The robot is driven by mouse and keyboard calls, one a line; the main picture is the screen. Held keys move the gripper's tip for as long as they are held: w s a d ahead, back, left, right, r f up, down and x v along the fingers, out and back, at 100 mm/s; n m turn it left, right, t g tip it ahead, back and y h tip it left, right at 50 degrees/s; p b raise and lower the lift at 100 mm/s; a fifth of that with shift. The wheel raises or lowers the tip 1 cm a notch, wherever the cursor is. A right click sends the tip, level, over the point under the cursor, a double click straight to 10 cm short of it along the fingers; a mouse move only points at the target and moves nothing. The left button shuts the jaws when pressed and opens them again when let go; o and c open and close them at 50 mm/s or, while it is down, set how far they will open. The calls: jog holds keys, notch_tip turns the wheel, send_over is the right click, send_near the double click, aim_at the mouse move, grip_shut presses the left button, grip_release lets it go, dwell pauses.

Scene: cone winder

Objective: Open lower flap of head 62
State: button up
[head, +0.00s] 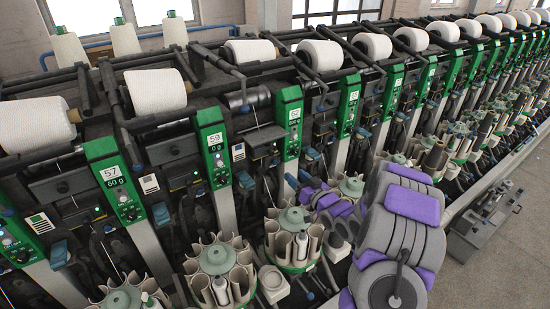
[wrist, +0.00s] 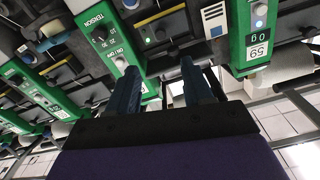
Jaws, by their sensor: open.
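In the wrist view the 59 panel (wrist: 256,45) hangs upside down at the right. Another green panel with tension and on/off markings (wrist: 112,42) is left of it. A blue tab (head: 312,155) sits beside the lower end of the 62 panel; I cannot tell whether it is the lower flap. My gripper (wrist: 157,82) is open and empty, its two blue-grey fingers pointing at the machine between these two panels. Contact is not visible.
Yarn cones (head: 320,55) lie along the top of the machine. Round bobbin magazines (head: 292,235) project in front of the heads, close below my arm. A grey metal unit (head: 482,222) stands on the right. Open floor (head: 515,270) is at the lower right.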

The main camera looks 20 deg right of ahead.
aim_at(273, 154)
jog(key=w+a, duration=0.1)
jog(key=w, duration=0.3)
jog(key=w+b, duration=0.1)
jog(key=w, duration=0.4)
jog(key=w+a, duration=0.1)
jog(key=w, duration=0.4)
jog(key=shift+a+b, duration=0.3)
jog(key=shift+b, duration=0.05)
grip_shut()
